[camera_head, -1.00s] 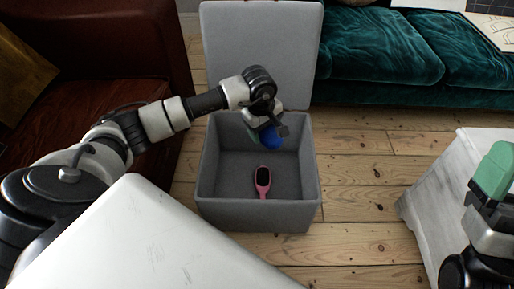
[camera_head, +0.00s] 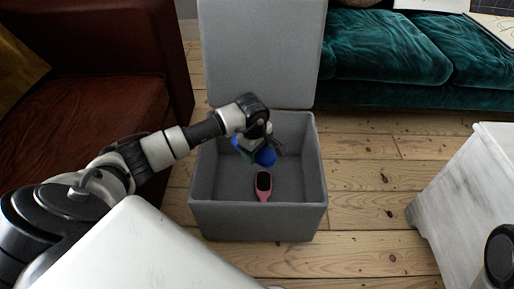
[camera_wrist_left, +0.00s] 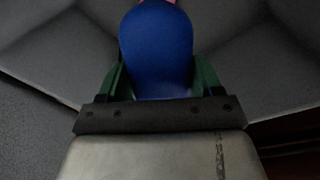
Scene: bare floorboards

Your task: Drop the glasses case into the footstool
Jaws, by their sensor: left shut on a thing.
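The footstool (camera_head: 258,222) is a grey open box in the middle of the head view, with its lid (camera_head: 262,50) raised at the back. My left gripper (camera_head: 257,146) is over the left and middle part of the opening, below the rim line in the picture. It is shut on the blue glasses case (camera_head: 265,157). In the left wrist view the case (camera_wrist_left: 156,50) sticks out between the green fingers (camera_wrist_left: 160,85), with the grey inner walls around it. The exact height of the case above the floor of the box is hard to tell.
A pink hairbrush (camera_head: 263,186) with a dark face lies inside the footstool. A brown leather sofa (camera_head: 100,105) stands left, a teal velvet sofa (camera_head: 390,50) back right. A white cabinet (camera_head: 465,190) is at right. Floorboards (camera_head: 365,195) right of the footstool are clear.

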